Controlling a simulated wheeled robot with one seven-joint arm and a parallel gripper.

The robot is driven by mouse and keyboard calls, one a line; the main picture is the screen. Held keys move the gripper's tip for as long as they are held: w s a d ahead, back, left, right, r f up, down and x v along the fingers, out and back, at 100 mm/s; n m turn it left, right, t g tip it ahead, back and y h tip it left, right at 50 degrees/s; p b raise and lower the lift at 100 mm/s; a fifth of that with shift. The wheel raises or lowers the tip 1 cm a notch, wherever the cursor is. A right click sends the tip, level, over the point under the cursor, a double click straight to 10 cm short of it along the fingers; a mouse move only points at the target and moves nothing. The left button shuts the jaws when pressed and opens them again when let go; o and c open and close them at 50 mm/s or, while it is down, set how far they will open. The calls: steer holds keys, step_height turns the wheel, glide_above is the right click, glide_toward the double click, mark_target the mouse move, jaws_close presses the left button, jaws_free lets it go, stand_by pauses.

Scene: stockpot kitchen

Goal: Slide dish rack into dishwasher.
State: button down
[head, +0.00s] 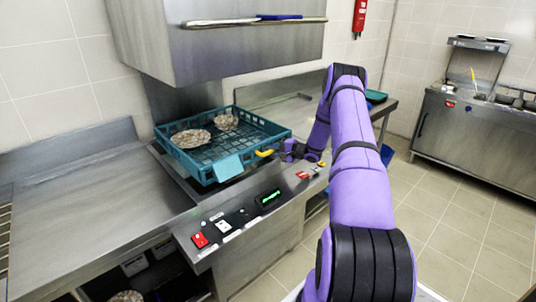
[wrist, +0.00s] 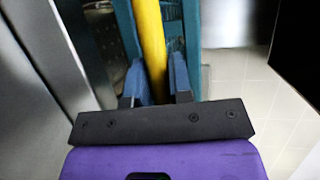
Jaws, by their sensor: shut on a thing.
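The teal dish rack (head: 170,148) sits under the raised steel hood (head: 215,45) of the dishwasher, its near right corner toward the control panel. Two patterned dishes (head: 191,138) lie in it. A yellow handle (head: 264,153) sticks out at the rack's near right side. My gripper (head: 280,151) reaches in from the right at that handle. In the wrist view, the blue fingers of my gripper (wrist: 159,85) are closed around the yellow handle (wrist: 151,38), with the teal rack (wrist: 125,28) behind. How the rack's underside rests is hidden.
The control panel (head: 251,210) runs along the front below the rack. A bare steel counter (head: 95,195) lies to the left. Another counter with a green item (head: 375,96) stands behind my arm. Open tiled floor (head: 450,215) is at the right.

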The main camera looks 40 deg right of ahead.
steer(key=shift+d, duration=1)
steer(key=c, duration=1.1)
jaws_free()
steer(key=shift+o, duration=0.2)
steer(key=shift+s, duration=0.1)
steer(key=v, duration=1)
steer(key=shift+s, duration=0.25)
steer(key=shift+d+r, duration=0.1)
steer(key=shift+d, duration=0.05)
steer(key=shift+s, duration=0.1)
